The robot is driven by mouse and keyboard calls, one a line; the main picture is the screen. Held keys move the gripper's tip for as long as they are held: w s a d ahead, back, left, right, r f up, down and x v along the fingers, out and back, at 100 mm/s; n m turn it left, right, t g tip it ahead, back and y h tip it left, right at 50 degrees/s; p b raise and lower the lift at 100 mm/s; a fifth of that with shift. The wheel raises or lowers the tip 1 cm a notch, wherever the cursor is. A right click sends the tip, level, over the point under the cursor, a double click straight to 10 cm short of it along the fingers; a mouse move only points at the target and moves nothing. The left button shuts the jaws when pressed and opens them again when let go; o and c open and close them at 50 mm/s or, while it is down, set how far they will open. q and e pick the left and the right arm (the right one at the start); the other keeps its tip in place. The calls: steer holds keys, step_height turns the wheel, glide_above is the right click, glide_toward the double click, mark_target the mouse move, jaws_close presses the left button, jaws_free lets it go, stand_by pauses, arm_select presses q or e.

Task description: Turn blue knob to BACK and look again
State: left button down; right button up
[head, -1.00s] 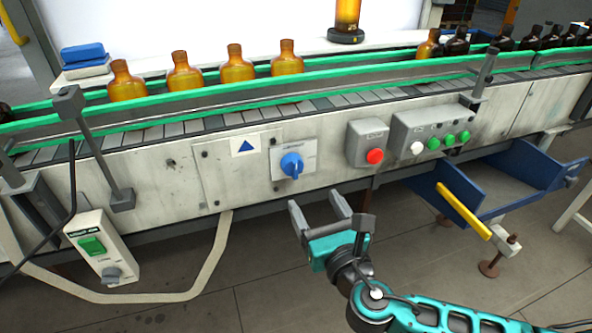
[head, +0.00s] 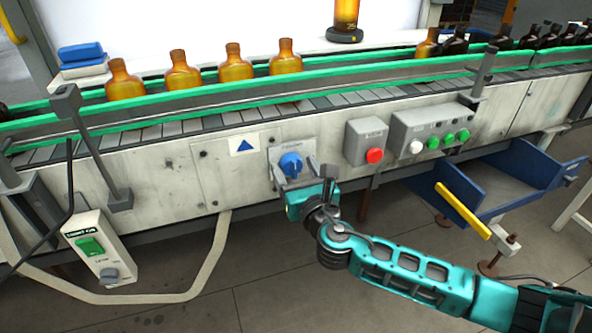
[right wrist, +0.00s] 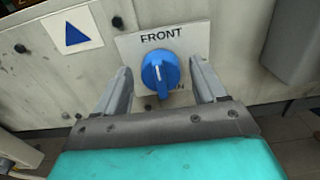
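The blue knob (head: 291,164) sits on a pale plate on the conveyor's side panel. In the right wrist view the knob (right wrist: 160,73) shows a white mark on its lower part, and the plate (right wrist: 195,36) reads FRONT above it. Lettering below the knob is mostly hidden, with only an end "N" showing. My right gripper (head: 293,178) is open in front of the knob. In the right wrist view its fingers (right wrist: 160,85) stand to the left and right of the knob, apart from it. My left gripper is not in view.
A red button box (head: 367,143) and a box with white and green buttons (head: 433,132) are right of the knob. Amber bottles (head: 236,64) stand on the conveyor above. A blue bin (head: 520,178) juts out at right. A light switch box (head: 98,247) hangs at lower left.

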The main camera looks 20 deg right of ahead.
steer(key=c, duration=0.9)
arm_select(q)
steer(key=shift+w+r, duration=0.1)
